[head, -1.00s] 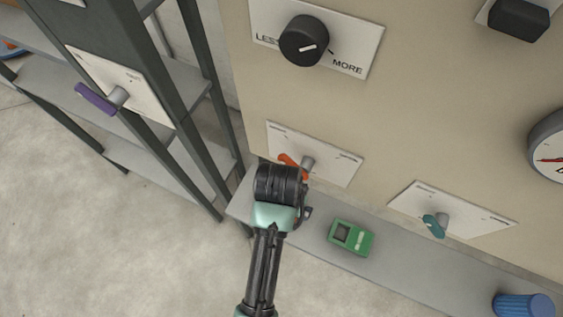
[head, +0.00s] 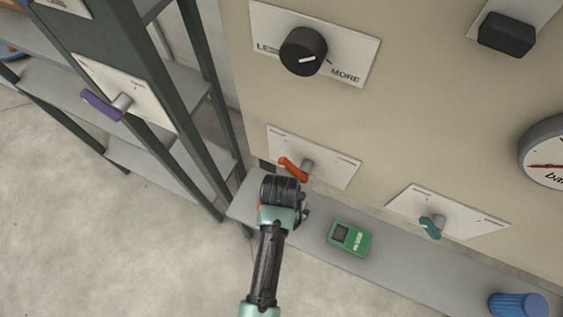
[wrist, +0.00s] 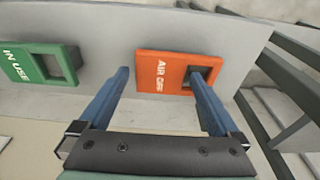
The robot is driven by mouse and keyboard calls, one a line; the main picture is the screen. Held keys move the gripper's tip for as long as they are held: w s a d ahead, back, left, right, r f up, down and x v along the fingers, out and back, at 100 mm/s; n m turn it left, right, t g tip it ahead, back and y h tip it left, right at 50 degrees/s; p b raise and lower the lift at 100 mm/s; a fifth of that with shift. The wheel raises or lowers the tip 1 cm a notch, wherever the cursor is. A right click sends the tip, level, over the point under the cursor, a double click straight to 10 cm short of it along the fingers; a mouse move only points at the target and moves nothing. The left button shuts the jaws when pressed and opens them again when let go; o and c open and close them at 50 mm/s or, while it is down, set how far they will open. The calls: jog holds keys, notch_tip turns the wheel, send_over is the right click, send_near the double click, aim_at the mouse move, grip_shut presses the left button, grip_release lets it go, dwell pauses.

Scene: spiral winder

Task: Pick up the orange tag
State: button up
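The orange tag (wrist: 150,66), a flat plate marked "AIR OFF" with a square hole at its right end, lies on the grey ledge in the wrist view. My gripper (wrist: 160,76) is open, with its two blue fingers apart. The left fingertip is just left of the tag, and the right fingertip overlaps the tag's hole in the picture. I cannot tell whether either finger touches it. In the head view my gripper (head: 282,192) is low over the left end of the ledge and hides nearly all of the tag.
A green "IN USE" tag (head: 361,243) lies on the ledge (head: 400,275) to the right, with a blue ribbed cylinder (head: 518,305) farther along. An orange lever (head: 293,168) and a teal lever (head: 431,226) project from the panel above. A dark shelf frame (head: 200,150) stands left.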

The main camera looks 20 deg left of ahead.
jog(key=c, duration=1.1)
